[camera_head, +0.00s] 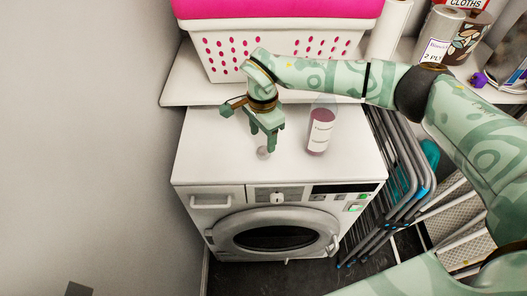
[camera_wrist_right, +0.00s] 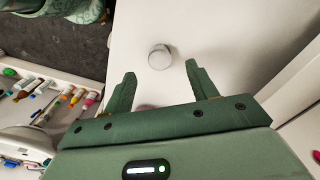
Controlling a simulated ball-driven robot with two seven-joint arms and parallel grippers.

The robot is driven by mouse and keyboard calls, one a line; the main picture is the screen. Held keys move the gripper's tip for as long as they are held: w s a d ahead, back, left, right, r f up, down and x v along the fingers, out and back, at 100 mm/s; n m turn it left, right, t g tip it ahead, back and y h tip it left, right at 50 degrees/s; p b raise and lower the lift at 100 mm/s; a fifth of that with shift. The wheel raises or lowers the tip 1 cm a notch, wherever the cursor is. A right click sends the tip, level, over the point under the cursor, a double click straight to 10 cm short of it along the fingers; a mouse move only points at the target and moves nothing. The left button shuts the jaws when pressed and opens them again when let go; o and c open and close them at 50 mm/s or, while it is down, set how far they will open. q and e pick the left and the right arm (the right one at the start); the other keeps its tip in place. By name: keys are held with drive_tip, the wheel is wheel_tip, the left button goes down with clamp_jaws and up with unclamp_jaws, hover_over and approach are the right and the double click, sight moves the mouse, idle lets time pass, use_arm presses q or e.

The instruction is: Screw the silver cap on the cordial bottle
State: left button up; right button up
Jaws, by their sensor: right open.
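The silver cap (camera_head: 263,152) is a small pale disc lying on the white top of the dryer (camera_head: 205,150). In the right wrist view the cap (camera_wrist_right: 159,57) lies just beyond and between the fingertips, apart from both. The cordial bottle (camera_head: 320,132) stands upright to the right of the cap, with dark pink liquid and a white label; its top is clear and hard to make out. My right gripper (camera_head: 264,140) points down over the cap, open and empty; its two fingers also show in the right wrist view (camera_wrist_right: 160,70). My left gripper is not in view.
A white basket (camera_head: 225,62) with a pink top stands on the shelf (camera_head: 185,85) behind the dryer. Paper rolls (camera_head: 436,50) stand on the shelf's right. Folded metal frames (camera_head: 405,170) lean right of the dryer. A bare wall is on the left. The dryer's front top is clear.

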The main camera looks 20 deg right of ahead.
sight(264, 150)
drive_tip(key=f, duration=0.2)
drive_tip(key=f+b, duration=0.1)
drive_tip(key=f, duration=0.2)
drive_tip(key=shift+w+d+f, duration=0.1)
drive_tip(key=shift+d+f, duration=0.05)
drive_tip(key=shift+d, duration=0.05)
drive_tip(key=c, duration=1)
